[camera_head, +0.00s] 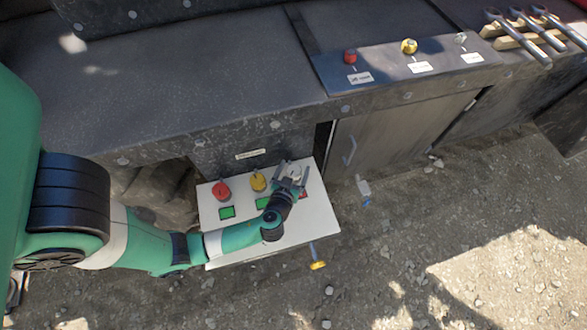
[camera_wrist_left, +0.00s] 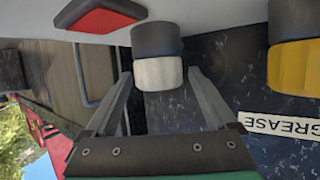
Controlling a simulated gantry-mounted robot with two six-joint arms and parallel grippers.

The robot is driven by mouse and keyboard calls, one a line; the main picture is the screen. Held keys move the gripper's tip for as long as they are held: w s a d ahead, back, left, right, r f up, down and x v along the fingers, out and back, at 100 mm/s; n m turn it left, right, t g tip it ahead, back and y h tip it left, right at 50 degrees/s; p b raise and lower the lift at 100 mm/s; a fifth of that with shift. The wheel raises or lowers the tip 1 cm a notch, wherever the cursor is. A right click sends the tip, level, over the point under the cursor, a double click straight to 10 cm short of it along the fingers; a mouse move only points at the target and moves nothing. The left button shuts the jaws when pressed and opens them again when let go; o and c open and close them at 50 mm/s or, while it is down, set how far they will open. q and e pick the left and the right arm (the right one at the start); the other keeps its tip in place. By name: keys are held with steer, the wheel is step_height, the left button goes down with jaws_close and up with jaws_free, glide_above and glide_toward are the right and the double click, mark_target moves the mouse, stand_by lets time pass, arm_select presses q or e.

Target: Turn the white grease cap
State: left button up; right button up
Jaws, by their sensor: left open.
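The white grease cap (camera_wrist_left: 158,73) sits on a dark round base on the panel. My left gripper (camera_head: 291,174) is open over the right end of the white panel (camera_head: 320,215). In the left wrist view its two fingers (camera_wrist_left: 160,84) stand on either side of the white cap, with a small gap on each side. In the head view the gripper largely hides the cap. A red cap (camera_head: 221,191) and a yellow cap (camera_head: 258,182) stand to its left; the yellow one also shows in the left wrist view (camera_wrist_left: 295,67). My right gripper is not seen.
Green squares (camera_head: 227,212) and a red square (camera_head: 304,195) mark the panel below the caps. A GREASE label (camera_wrist_left: 282,125) is beside it. A dark ledge (camera_head: 210,120) runs behind, with three more knobs (camera_head: 409,46) and several tools (camera_head: 525,37). Gravel ground lies in front.

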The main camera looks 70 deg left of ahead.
arm_select(q)
steer(key=c, duration=1.4)
steer(key=shift+o, duration=0.2)
steer(key=shift+s+m+t, duration=0.1)
steer(key=shift+m+t, duration=0.2)
steer(key=shift+s+f+m+t+h, duration=0.1)
steer(key=shift+m+t+h, duration=0.6)
steer(key=shift+m+h, duration=0.2)
steer(key=shift+m+t+h+p, duration=0.3)
steer(key=shift+m+t+p, duration=0.1)
steer(key=shift+p, duration=0.2)
steer(key=m+h+p, duration=0.1)
steer(key=p, duration=0.2)
steer(key=m+t+h+p, duration=0.1)
steer(key=p, duration=0.2)
steer(key=m+t+h+p, duration=0.1)
steer(key=p, duration=0.2)
steer(key=shift+w+a+r+h+p, duration=0.1)
steer(key=shift+w+r+h+p, duration=0.2)
steer(key=shift+r, duration=0.1)
steer(key=shift+f+m+t+h+p, duration=0.1)
steer(key=shift+m+t+h+p, duration=0.4)
steer(key=shift+m+p, duration=0.4)
